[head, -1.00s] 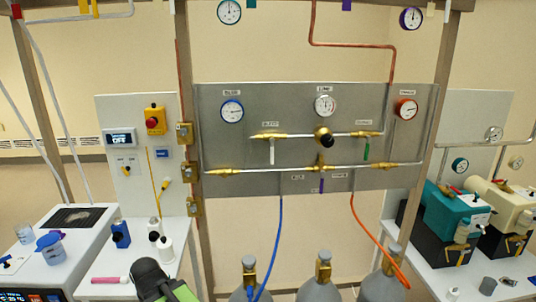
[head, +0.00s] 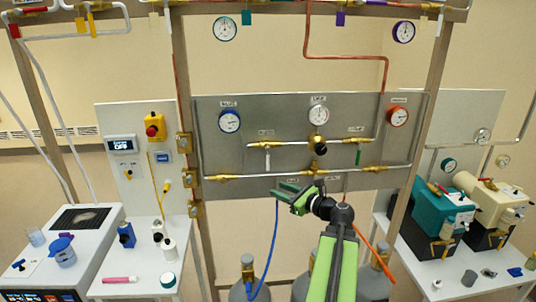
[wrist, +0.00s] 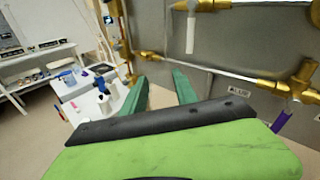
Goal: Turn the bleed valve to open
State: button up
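The grey gas panel (head: 235,160) carries brass valves, and its labels are too small for me to tell which valve is the bleed valve. One valve with a white handle (head: 267,158) hanging down is at the left of the upper line; a white handle also shows at the top of the wrist view (wrist: 190,33). A valve with a green handle (head: 358,156) hanging down is at the right. A purple handle (wrist: 283,121) hangs at the right in the wrist view. My gripper (head: 283,191) is open and empty, below the lower pipe; its fingers (wrist: 160,82) are apart.
A blue hose (head: 273,245) and an orange hose (head: 362,242) run down to gas cylinders (head: 247,275) below the panel. A wooden post (head: 193,110) and a white bench (head: 145,265) stand at left. Teal and cream pumps (head: 440,208) stand at right.

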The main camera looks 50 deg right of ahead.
aim_at(268, 163)
jog(key=s+d+r+m+t+h, duration=0.1)
jog(key=s+d+r+m+h, duration=0.15)
jog(key=s+d, duration=0.2)
jog(key=shift+m+y, duration=0.25)
jog(key=shift+m, duration=0.1)
jog(key=w, duration=0.6)
jog(key=w+d, duration=0.1)
jog(key=w, duration=0.4)
jog(key=w+d, duration=0.1)
jog(key=w, duration=0.5)
jog(key=shift+w+r, duration=0.35)
jog(key=shift+r, duration=0.05)
grip_shut()
